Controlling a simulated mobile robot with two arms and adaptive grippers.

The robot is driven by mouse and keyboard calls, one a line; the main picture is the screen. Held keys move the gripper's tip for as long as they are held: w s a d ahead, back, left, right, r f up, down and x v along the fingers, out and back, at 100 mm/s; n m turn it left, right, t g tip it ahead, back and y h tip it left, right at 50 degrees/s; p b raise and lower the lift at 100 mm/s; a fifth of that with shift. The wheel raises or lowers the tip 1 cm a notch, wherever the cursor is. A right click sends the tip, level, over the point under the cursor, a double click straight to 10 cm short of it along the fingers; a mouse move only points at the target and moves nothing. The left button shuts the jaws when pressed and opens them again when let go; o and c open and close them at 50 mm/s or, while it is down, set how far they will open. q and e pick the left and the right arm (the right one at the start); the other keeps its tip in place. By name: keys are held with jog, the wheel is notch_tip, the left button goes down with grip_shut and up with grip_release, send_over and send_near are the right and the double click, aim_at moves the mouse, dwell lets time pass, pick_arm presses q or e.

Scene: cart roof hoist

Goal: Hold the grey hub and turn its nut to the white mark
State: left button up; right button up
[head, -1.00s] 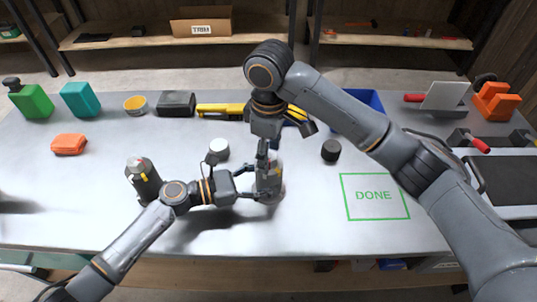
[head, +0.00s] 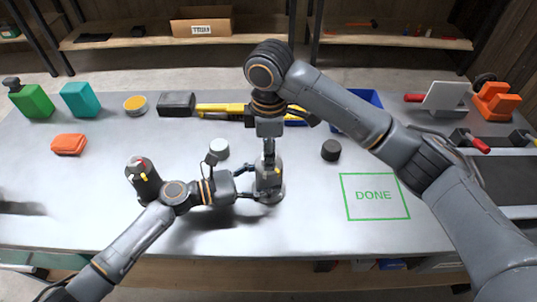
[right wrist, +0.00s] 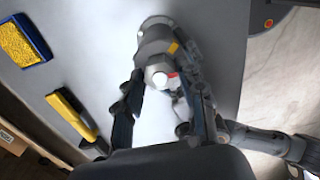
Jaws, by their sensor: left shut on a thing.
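The grey hub (head: 270,190) stands upright on the table near the middle, with a yellow patch on its side. My left gripper (head: 252,183) is shut on the hub from the left. My right gripper (head: 269,150) points down right above the hub. In the right wrist view its two fingers (right wrist: 166,92) are apart, one on each side of the hub's top end. The nut (right wrist: 159,76) shows there between them, with small red and white patches by it. I cannot tell whether the fingers touch the nut, or which patch is the white mark.
A second, darker hub (head: 143,182) stands at the left. A white cap (head: 218,149) and a black cap (head: 330,150) lie near the hub. A yellow tool (head: 220,110) lies behind. The green DONE outline (head: 374,196) to the right is empty.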

jog(key=c, duration=0.4)
jog(key=shift+o, duration=0.2)
jog(key=shift+m, duration=1.2)
jog(key=o, duration=1)
jog(key=shift+m, duration=0.4)
jog(key=shift+r, duration=3)
